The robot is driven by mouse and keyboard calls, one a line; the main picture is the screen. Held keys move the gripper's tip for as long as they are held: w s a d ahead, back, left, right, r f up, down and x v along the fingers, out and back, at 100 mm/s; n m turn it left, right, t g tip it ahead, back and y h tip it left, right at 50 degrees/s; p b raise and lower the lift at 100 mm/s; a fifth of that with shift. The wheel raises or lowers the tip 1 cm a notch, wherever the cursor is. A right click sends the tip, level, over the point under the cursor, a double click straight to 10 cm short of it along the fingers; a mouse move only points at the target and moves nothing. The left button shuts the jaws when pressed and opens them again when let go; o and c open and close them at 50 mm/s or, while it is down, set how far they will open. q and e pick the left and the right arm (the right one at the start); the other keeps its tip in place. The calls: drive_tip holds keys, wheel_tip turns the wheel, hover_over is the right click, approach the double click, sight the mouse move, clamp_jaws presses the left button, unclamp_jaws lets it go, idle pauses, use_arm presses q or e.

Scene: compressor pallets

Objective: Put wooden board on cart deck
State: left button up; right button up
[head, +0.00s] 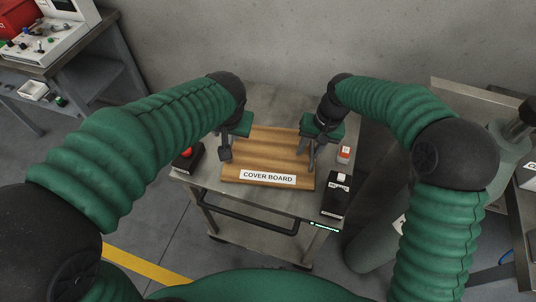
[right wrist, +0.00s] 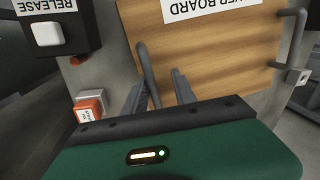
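The wooden board (head: 262,148), labelled COVER BOARD, lies flat over the deck of the grey metal cart (head: 205,178); I cannot tell if any gap is under it. In the right wrist view the board (right wrist: 215,50) has a dark bar handle at each side. My right gripper (head: 312,152) is at the board's right side. In its wrist view the two fingers (right wrist: 158,92) stand apart, with the near handle (right wrist: 148,75) between them. My left gripper (head: 226,150) is at the board's left edge; its finger gap is not clear.
A black RELEASE box (head: 335,203) and a small red-and-white block (head: 344,154) sit right of the board. A red button box (head: 187,156) sits left. The cart's push bar (head: 245,222) is in front. A workbench (head: 75,50) stands at upper left.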

wheel_tip(320, 180, up, 12)
drive_tip(key=d, duration=0.2)
drive_tip(key=shift+d+f, duration=0.15)
drive_tip(key=shift+d, duration=0.05)
